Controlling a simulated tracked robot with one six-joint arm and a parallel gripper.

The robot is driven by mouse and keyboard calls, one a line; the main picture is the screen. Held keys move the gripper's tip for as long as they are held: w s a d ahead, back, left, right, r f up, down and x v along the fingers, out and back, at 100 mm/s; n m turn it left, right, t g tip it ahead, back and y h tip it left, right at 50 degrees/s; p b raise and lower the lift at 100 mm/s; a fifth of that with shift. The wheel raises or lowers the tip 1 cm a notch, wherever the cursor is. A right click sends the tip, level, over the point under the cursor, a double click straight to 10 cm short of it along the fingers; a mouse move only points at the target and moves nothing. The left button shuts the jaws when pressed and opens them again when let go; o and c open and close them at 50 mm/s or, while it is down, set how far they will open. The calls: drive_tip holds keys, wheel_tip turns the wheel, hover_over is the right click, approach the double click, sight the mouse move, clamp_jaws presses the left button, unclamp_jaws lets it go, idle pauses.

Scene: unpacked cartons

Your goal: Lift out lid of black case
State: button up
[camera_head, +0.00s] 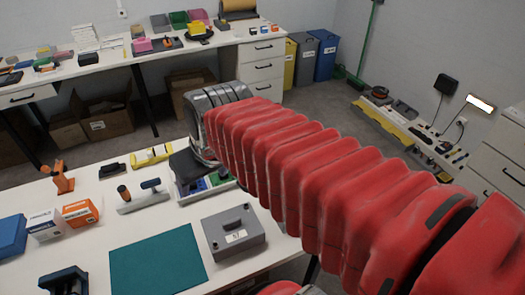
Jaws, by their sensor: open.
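A dark grey case (233,248) stands near the right end of the front white table. Its lid (230,226) is on, with a raised dark handle and a small white label. No plainly black case shows. My gripper (190,168) is partly seen at the far end of my red-sleeved arm, beyond the case and over a small tray. It is open, apart from the lid; its fingertips are not clear.
The tray (207,197) of blue and green items stands just behind the case. A teal mat (158,264) lies left of it. A grey T-shaped tool (144,197), an orange-white box (80,213) and an orange clamp (60,178) stand farther left.

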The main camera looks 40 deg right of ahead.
drive_tip(key=w+d+f+m, duration=0.1)
drive_tip(key=w+d, duration=0.4)
drive_tip(key=d, duration=0.3)
drive_tip(key=w+d+f, duration=0.1)
drive_tip(key=w+d, duration=0.5)
drive_tip(key=d, duration=0.1)
drive_tip(key=w+d+f, duration=0.1)
drive_tip(key=d+f, duration=0.2)
drive_tip(key=d, duration=0.5)
drive_tip(key=w+d+f+m+g+h, duration=0.1)
drive_tip(key=d+f, duration=0.2)
drive_tip(key=d, duration=0.5)
drive_tip(key=shift+w+d+f+m, duration=0.2)
drive_tip(key=shift+d+f+m, duration=0.1)
drive_tip(key=shift+d+f, duration=0.1)
drive_tip(key=shift+x, duration=4.25)
drive_tip(key=shift+f, duration=0.1)
drive_tip(key=shift+x, duration=2.55)
